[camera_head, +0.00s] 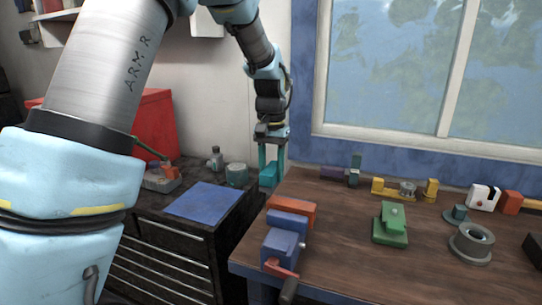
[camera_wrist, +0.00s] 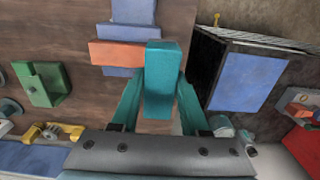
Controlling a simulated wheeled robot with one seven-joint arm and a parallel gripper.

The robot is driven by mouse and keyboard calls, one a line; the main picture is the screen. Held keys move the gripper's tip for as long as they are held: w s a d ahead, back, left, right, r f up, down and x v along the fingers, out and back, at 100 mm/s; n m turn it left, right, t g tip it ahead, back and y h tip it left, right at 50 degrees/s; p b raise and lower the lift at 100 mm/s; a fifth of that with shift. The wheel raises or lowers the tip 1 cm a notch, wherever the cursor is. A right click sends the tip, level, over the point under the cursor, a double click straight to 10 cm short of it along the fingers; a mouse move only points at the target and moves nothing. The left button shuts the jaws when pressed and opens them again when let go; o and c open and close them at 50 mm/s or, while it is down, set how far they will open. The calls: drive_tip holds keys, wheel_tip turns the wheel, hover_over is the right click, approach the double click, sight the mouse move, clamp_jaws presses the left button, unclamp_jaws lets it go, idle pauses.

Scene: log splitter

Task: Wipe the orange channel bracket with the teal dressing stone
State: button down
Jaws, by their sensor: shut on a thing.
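The teal dressing stone (camera_head: 269,175) is held between the teal fingers of my gripper (camera_head: 271,163), above the gap between the workbench's left edge and the tool cabinet. In the wrist view, the stone (camera_wrist: 166,85) is a long block filling the space between my two fingers (camera_wrist: 161,78). An orange piece (camera_head: 298,209), which looks like the channel bracket, sits at the blue vise (camera_head: 281,243) on the bench's left end. In the wrist view the orange bracket (camera_wrist: 115,53) lies just left of the stone. The two look apart, and the bracket's channel shape is unclear.
The wooden workbench (camera_head: 345,236) also carries a green block (camera_head: 390,226), a yellow fixture (camera_head: 378,187) and a grey ring (camera_head: 471,243). A dark cabinet with a blue mat (camera_head: 199,202) stands left. The window wall rises behind.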

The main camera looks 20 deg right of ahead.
drive_tip(key=shift+r, duration=1.9)
